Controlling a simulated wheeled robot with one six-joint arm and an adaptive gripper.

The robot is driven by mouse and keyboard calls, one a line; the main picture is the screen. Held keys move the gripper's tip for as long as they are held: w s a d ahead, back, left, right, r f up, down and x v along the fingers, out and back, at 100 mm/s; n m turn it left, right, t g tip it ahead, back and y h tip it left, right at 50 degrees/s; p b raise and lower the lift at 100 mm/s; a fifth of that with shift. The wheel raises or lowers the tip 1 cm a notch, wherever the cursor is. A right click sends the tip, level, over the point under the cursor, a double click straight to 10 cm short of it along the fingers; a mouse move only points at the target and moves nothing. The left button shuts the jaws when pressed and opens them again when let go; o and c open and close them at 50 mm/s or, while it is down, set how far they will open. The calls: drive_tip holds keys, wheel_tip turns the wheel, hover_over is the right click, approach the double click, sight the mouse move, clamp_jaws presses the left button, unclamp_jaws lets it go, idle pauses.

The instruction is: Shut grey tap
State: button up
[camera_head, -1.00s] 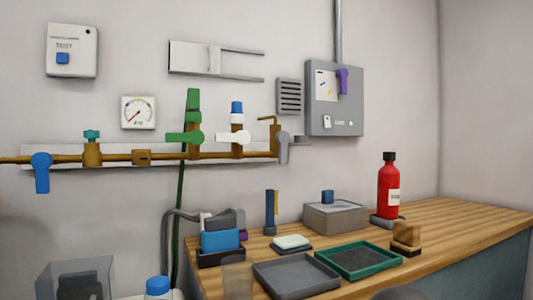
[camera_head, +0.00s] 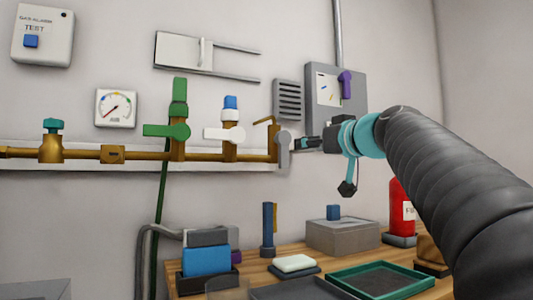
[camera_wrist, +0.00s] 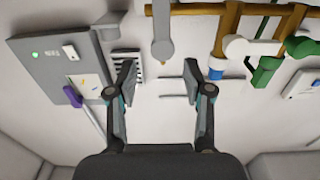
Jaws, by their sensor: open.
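The grey tap (camera_head: 283,150) is at the right end of the brass pipe, its lever hanging straight down. In the wrist view the picture is upside down and the grey lever (camera_wrist: 162,38) shows at top centre, in front of the gap between my fingers. My gripper (camera_head: 303,143) is just to the right of the lever in the head view. In the wrist view my gripper (camera_wrist: 164,72) is open, its two fingers spread with nothing between them. I see no clear contact with the lever.
A white-handled tap (camera_head: 225,134) and a green-handled tap (camera_head: 168,130) are on the same pipe to the left. A grey wall box (camera_head: 335,90) with a purple lever (camera_head: 345,84) and a vent (camera_head: 289,98) are close to my gripper. The wooden bench below holds trays and boxes.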

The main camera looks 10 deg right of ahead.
sight(285, 149)
drive_tip(key=p+x, duration=0.2)
drive_tip(key=x, duration=1)
drive_tip(key=shift+w+a+f, duration=0.1)
drive_tip(key=shift+w+a, duration=0.05)
drive_tip(key=shift+a, duration=0.1)
clamp_jaws()
